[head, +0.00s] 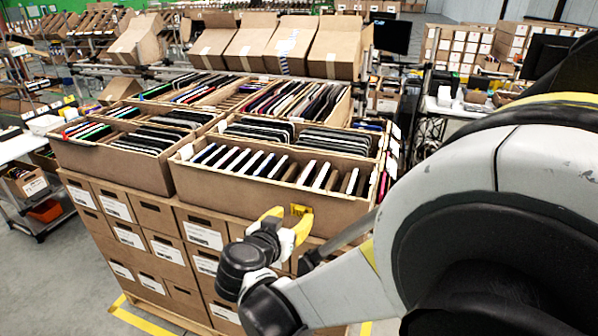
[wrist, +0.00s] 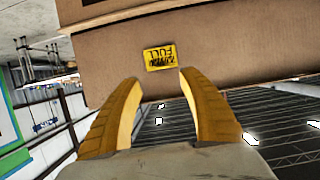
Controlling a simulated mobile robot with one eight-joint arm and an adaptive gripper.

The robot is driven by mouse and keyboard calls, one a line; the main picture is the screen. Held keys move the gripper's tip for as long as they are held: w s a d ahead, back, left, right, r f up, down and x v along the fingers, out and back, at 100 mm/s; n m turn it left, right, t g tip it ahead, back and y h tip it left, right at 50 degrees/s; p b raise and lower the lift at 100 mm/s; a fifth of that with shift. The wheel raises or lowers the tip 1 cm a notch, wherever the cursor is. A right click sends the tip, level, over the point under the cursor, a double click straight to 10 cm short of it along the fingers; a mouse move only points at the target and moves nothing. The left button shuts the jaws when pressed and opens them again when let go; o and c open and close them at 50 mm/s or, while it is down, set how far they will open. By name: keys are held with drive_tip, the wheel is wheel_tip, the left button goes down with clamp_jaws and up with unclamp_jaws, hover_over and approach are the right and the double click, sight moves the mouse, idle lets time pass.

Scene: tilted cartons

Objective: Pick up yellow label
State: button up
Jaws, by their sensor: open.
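The yellow label (wrist: 160,57) with dark print is on the brown face of a carton (wrist: 215,30). In the wrist view it appears upside down, just beyond and between my fingertips. In the head view the label (head: 300,210) shows small on the front face of the near carton (head: 225,195), low and right of middle. My gripper (head: 288,222) has yellow fingers and is at that face, with the label beside its tips. In the wrist view my gripper (wrist: 155,80) is open with nothing between the fingers, and a gap shows between the tips and the label.
The near carton is filled with a row of upright thin items (head: 280,165). Other open cartons stand behind and left. Below are stacked closed boxes (head: 150,235) with white labels. Tilted cartons (head: 290,45) stand at the back. Free floor (head: 50,290) lies at the lower left.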

sight(300, 209)
drive_tip(key=b+x, duration=0.2)
drive_tip(key=x, duration=0.4)
drive_tip(key=shift+w+a+f, duration=0.1)
drive_tip(key=shift+w+f, duration=0.05)
drive_tip(key=shift+w, duration=0.1)
drive_tip(key=c, duration=0.9)
drive_tip(key=shift+o, duration=0.2)
